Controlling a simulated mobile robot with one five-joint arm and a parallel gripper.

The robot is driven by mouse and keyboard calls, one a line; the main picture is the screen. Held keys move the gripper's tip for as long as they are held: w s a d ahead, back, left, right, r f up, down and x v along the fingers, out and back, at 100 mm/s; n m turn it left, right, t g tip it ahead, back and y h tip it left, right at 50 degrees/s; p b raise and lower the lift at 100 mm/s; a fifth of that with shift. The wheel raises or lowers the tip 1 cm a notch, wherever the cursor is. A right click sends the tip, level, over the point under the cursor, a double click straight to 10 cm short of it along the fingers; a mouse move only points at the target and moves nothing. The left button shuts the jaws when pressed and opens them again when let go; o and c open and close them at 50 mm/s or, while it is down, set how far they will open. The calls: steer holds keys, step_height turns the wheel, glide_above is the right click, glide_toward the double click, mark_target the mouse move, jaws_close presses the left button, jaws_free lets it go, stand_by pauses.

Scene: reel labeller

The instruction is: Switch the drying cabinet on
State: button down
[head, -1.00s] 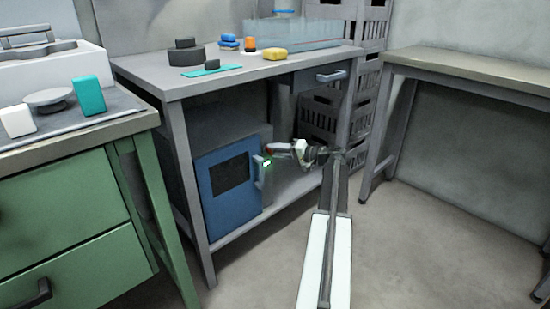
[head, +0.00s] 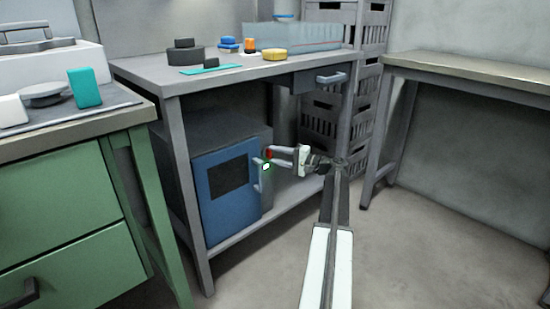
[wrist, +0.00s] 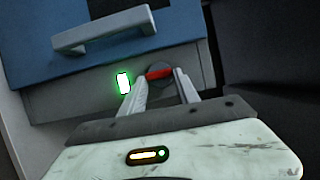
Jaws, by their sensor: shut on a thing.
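The drying cabinet (head: 226,235) has a blue door (head: 212,213) with a dark window and a grey handle (head: 259,176); the door looks closed. In the wrist view, a dark round knob (wrist: 160,84) with a red bar (wrist: 160,72) sits on the grey panel beside the door. The red bar lies roughly parallel to the door handle (wrist: 104,32). A lamp (wrist: 124,82) next to the knob is lit, white with a green rim; it also shows in the head view (head: 266,167). My gripper (wrist: 160,77) is shut on the knob's red bar, one finger at each end.
The cabinet stands on the lower shelf of a grey table (head: 180,82). A green drawer unit (head: 70,225) is at the left. Stacked grey crates (head: 325,118) stand behind the table's right end. Another table (head: 470,72) is at the right, with open floor in front.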

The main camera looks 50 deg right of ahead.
steer(key=shift+w, duration=0.1)
steer(key=c, duration=1.2)
jaws_free()
steer(key=shift+o, duration=0.2)
steer(key=v, duration=0.8)
